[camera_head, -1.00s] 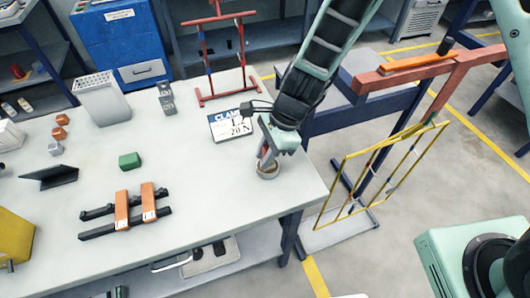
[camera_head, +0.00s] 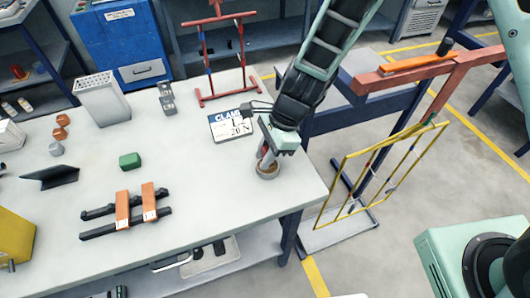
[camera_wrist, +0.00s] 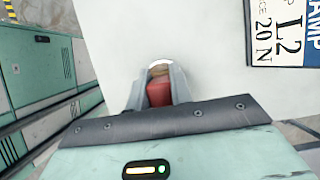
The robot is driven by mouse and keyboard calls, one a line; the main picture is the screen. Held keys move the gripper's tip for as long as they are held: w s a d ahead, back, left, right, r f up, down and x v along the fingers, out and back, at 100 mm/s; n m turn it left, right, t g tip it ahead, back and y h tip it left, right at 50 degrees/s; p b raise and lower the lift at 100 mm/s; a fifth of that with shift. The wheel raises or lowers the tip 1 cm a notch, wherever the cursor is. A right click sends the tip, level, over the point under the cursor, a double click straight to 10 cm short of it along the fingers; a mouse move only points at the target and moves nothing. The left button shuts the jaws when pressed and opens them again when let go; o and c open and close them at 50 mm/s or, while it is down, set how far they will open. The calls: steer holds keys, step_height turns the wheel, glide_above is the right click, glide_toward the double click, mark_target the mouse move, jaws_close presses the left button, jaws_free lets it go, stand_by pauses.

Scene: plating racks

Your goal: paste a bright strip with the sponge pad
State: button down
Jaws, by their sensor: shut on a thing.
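My gripper (camera_head: 266,158) is near the table's right front corner, pointing down, shut on a red-bodied tool (camera_wrist: 159,93). The red part shows between the fingers in the wrist view; its lower end is hidden. A small round tan-rimmed pot (camera_head: 267,174) stands on the table directly under the fingers. The tool's end is at or inside the pot; I cannot tell whether it touches. Two orange-copper strips (camera_head: 122,209) (camera_head: 149,201) lie side by side across two dark bars (camera_head: 98,231). I cannot make out a sponge pad on the tool.
A green block (camera_head: 130,161) lies behind the strips. A clamp sign (camera_head: 230,126) lies behind my gripper. A red frame stand (camera_head: 200,62) and a pale perforated bin (camera_head: 103,100) stand at the back. A yellow frame rack (camera_head: 345,190) stands right of the table.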

mark_target(264, 149)
steer(key=shift+r+p, duration=3.25)
steer(key=shift+r, duration=0.25)
steer(key=shift+a, duration=0.1)
